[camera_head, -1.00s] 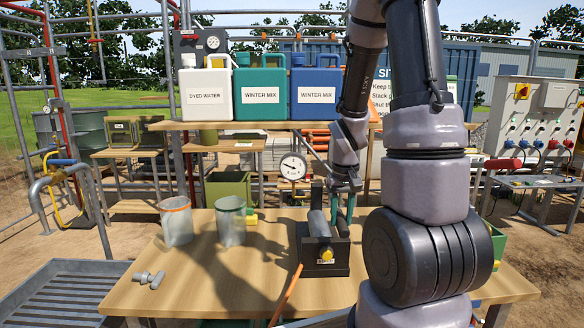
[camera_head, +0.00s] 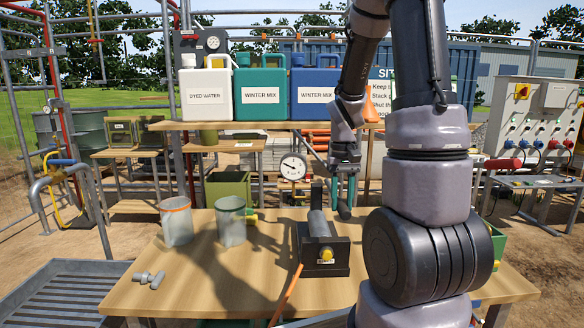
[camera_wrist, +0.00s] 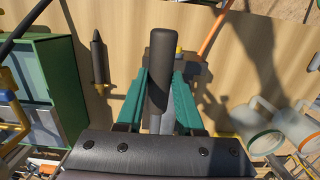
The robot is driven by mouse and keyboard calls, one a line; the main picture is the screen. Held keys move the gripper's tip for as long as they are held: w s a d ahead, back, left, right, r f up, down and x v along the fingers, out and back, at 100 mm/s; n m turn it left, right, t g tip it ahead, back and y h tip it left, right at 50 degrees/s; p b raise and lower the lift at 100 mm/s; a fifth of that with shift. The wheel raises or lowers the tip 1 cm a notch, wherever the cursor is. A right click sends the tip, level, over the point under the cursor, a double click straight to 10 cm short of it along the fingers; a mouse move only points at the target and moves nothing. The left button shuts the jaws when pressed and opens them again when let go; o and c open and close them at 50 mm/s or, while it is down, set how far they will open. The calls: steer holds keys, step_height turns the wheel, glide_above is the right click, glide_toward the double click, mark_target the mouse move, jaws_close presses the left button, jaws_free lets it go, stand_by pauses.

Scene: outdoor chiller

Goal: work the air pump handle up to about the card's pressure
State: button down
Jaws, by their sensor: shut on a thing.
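The air pump (camera_head: 330,262) stands on the wooden table, a dark block with a yellow knob and a small label. Its grey barrel lies along the top. In the wrist view the black pump handle (camera_wrist: 163,62) stands between the teal fingers of my gripper (camera_wrist: 160,95), on a grey shaft. My gripper also shows in the head view (camera_head: 344,198), just behind and right of the pump. It is shut on the handle. The round white pressure gauge (camera_head: 294,166) stands behind the pump; its dark needle points to the left, the figures too small to read. I cannot make out the card.
Two clear jars (camera_head: 176,222) stand left of the pump, and a grey fitting (camera_head: 150,279) lies at the front left. An orange hose (camera_head: 286,295) runs off the front edge. A green drawer unit (camera_wrist: 50,85) is at the wrist view's left. The table's middle left is clear.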

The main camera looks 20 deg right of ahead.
step_height(320, 180, down, 6)
steer(key=t, duration=0.2)
steer(key=shift+f+t+h, duration=0.15)
steer(key=shift+t+h, duration=0.15)
steer(key=shift+t, duration=0.1)
steer(key=shift+c, duration=2.3)
jaws_free()
steer(key=shift+o, duration=0.3)
steer(key=o, duration=0.4)
steer(key=shift+s, duration=0.1)
steer(key=shift+s+a+r, duration=0.1)
steer(key=shift+s+r, duration=0.05)
steer(key=shift+r, duration=1)
steer(key=shift+s+a+r, duration=0.1)
steer(key=shift+s+r, duration=0.1)
steer(key=shift+r, duration=1)
steer(key=shift+s+r, duration=0.15)
steer(key=shift+r, duration=1)
